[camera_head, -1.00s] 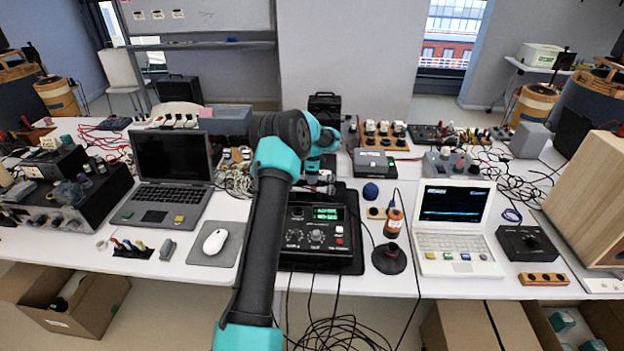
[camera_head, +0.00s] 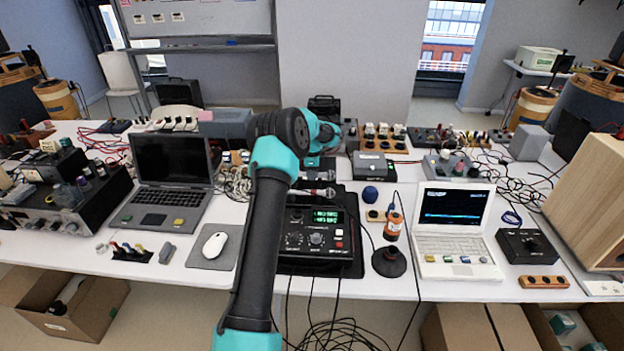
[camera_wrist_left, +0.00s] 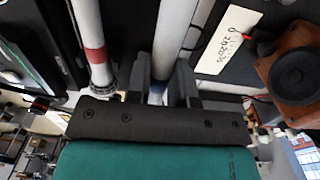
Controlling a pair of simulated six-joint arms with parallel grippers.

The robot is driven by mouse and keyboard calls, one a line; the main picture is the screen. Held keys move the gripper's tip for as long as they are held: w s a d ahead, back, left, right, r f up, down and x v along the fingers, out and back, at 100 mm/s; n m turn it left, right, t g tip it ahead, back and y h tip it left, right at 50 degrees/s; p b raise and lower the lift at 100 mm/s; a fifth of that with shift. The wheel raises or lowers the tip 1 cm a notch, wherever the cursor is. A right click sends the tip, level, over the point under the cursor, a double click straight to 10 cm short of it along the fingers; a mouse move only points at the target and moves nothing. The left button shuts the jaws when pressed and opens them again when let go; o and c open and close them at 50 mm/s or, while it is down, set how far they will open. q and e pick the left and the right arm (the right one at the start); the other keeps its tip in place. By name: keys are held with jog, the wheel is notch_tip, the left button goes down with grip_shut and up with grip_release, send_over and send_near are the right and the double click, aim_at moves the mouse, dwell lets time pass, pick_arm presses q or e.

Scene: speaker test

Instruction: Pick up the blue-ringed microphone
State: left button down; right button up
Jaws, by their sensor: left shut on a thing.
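The blue-ringed microphone (camera_wrist_left: 172,45) has a pale handle and a blue band near my fingers in the left wrist view. My left gripper (camera_wrist_left: 160,88) is shut on it, one dark finger on each side. In the head view the left gripper (camera_head: 318,168) is over the back of the black mixer, and a microphone with a silver head (camera_head: 329,175) shows just below it. A red-ringed microphone (camera_wrist_left: 92,45) lies beside, apart from the fingers; in the head view it appears lower (camera_head: 328,192). My right gripper is not in view.
The black mixer (camera_head: 318,238) with a green display is below the gripper. A laptop (camera_head: 172,172) stands left and a white laptop (camera_head: 455,230) right.

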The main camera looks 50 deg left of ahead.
pick_arm(q)
notch_tip(320, 180, up, 7)
dwell(0.3)
jog(key=shift+a, duration=0.1)
dwell(0.4)
